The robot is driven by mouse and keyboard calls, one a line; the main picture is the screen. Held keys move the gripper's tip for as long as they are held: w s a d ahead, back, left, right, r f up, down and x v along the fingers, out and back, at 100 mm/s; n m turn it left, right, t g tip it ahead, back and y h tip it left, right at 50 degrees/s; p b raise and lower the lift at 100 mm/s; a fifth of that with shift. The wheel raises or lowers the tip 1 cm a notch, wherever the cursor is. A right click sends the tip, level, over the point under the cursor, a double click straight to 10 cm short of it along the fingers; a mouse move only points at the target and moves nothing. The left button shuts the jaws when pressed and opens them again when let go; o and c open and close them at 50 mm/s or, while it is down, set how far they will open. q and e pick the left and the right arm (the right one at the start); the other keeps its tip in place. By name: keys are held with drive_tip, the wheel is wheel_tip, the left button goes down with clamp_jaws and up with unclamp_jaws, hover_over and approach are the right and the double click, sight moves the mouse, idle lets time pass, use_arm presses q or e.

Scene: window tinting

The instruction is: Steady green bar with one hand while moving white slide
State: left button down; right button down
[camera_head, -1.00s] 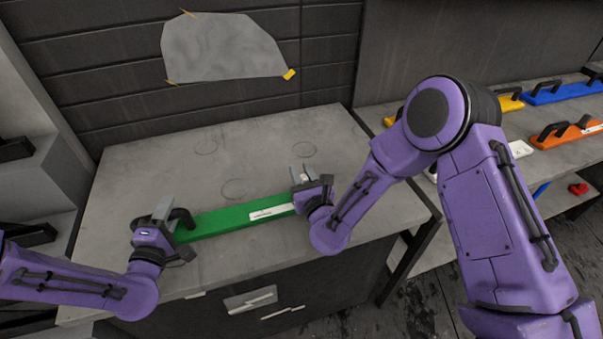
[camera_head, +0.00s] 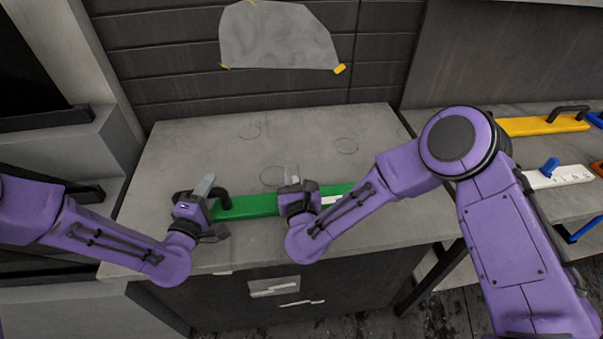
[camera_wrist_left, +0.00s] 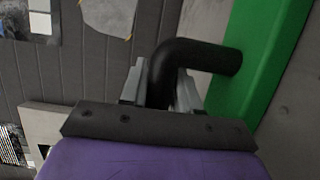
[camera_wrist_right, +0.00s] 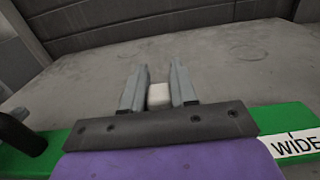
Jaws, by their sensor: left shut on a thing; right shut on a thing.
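The green bar (camera_head: 250,205) lies on the grey bench top, also seen in the left wrist view (camera_wrist_left: 262,65) and the right wrist view (camera_wrist_right: 275,117). My left gripper (camera_head: 205,188) is shut on the black handle (camera_wrist_left: 190,57) at the bar's left end. My right gripper (camera_head: 291,178) is above the middle of the bar, shut on the white slide (camera_wrist_right: 158,95), whose small pale block shows between the fingers. The slide's lower part is hidden by the gripper. A white label (camera_wrist_right: 297,143) reading "WIDE" lies right of the right gripper.
The bench top (camera_head: 330,130) is clear behind the bar. A grey sheet (camera_head: 275,38) is taped to the wall. A shelf at the right holds a yellow bar (camera_head: 540,126) and a white bar (camera_head: 560,178).

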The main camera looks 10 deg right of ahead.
drive_tip(key=shift+a, duration=0.1)
drive_tip(key=c, duration=1)
unclamp_jaws()
drive_tip(key=shift+o, duration=0.2)
drive_tip(key=s, duration=1.2)
drive_tip(key=shift+d, duration=0.2)
use_arm(q)
drive_tip(key=shift+c, duration=1.2)
unclamp_jaws()
